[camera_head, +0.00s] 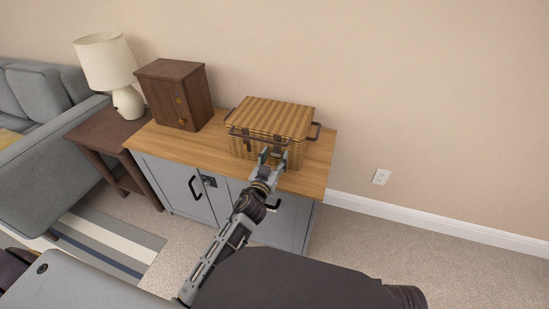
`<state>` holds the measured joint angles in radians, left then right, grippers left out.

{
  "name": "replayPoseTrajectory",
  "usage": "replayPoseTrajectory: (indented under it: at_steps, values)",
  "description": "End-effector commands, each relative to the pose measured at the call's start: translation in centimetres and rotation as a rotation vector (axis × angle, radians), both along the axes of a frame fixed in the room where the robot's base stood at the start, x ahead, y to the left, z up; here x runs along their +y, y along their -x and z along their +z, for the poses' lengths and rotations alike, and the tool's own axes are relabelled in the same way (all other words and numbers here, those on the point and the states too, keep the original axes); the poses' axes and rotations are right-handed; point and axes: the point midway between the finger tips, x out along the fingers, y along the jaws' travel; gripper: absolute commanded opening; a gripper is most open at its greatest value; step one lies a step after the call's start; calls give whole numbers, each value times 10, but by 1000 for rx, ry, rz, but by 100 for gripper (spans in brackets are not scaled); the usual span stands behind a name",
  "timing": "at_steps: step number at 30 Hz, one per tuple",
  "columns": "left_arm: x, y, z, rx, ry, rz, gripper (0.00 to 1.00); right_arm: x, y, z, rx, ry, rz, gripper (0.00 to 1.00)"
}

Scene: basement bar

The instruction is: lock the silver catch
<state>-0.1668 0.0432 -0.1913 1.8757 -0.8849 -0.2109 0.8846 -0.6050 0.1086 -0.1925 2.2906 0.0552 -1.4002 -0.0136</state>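A closed wicker basket (240,148) stands on the wooden top of a grey cabinet. Small dark fittings show on its front, near the lid edge; I cannot make out which one is the silver catch. My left gripper (273,157) is at the basket's front, right of its middle, with its two fingers spread apart. It hides part of the lower front; I cannot tell whether it touches the basket. I see nothing held between the fingers. My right gripper is not in view.
A dark wooden box (165,95) stands left of the basket. A lamp (106,65) and a sofa (40,175) are further left. Bare carpet lies to the right.

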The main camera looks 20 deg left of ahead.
Motion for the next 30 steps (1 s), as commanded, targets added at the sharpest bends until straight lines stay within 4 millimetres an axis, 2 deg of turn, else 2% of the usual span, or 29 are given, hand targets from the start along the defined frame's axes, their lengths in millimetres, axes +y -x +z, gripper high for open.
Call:
replayPoseTrajectory:
  at_steps: [2, 9, 22, 30]
  values:
    - [0, 0, 0, 0, 0, 0, 42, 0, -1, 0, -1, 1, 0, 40]
    - [0, 0, 0, 0, 0, 0, 11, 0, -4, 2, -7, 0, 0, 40]
    - [0, 0, 0, -1, -31, 0, 10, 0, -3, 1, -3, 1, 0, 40]
    - [0, 0, 0, -4, -138, 0, 10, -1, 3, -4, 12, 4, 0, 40]
